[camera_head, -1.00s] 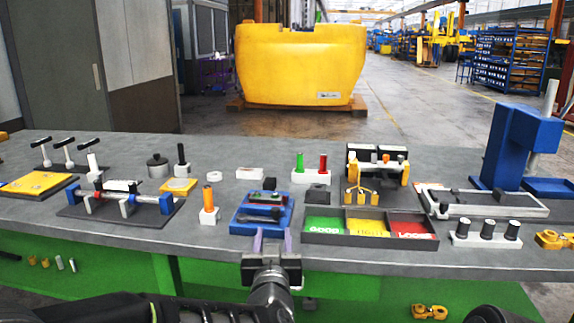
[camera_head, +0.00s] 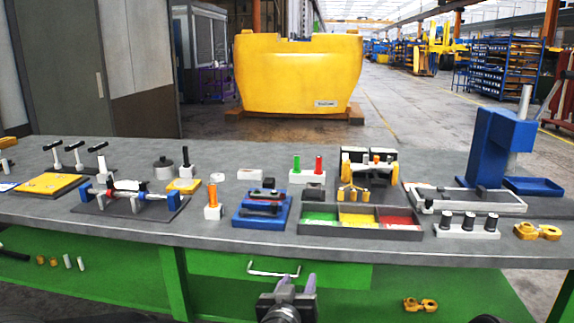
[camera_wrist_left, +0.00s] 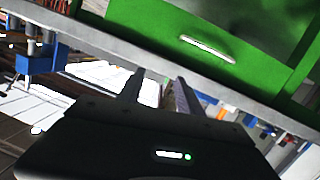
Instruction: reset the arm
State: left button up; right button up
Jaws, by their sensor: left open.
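My left gripper (camera_head: 295,285) is low in the middle of the head view, in front of the green bench front and below the tabletop edge. Its two fingers point up in the picture, are apart and hold nothing. In the left wrist view the gripper (camera_wrist_left: 158,88) shows two dark parallel fingers with a gap between them. Beyond them is the green drawer front with its pale handle (camera_wrist_left: 208,48). My right gripper does not show in either view.
The grey bench top (camera_head: 120,222) carries a blue fixture (camera_head: 262,222), a green, yellow and red sorting tray (camera_head: 310,229) and a blue press (camera_head: 497,140). The drawer handle (camera_head: 273,269) is just left of my left gripper. A yellow counterweight (camera_head: 298,75) stands behind.

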pick_arm(q)
jog(key=s+a+f+g+p, duration=0.15)
jog(key=s+f+g, duration=0.35)
jog(key=f, duration=0.6)
jog(key=s+a+f+g+p, duration=0.1)
jog(key=s+f+g+p, duration=0.2)
jog(key=s+f, duration=0.6)
jog(key=s+a+f+n+g+p, duration=0.1)
jog(key=s+a+f+g+p, duration=0.1)
jog(key=s+f, duration=0.4)
jog(key=s+a+f+n+g+p, duration=0.1)
jog(key=s+a+f+g+p, duration=0.2)
jog(key=s, duration=1)
notch_tip(320, 180, down, 3)
jog(key=shift+a+f+g, duration=0.1)
jog(key=shift+a+g, duration=0.8)
jog(key=shift+a, duration=0.25)
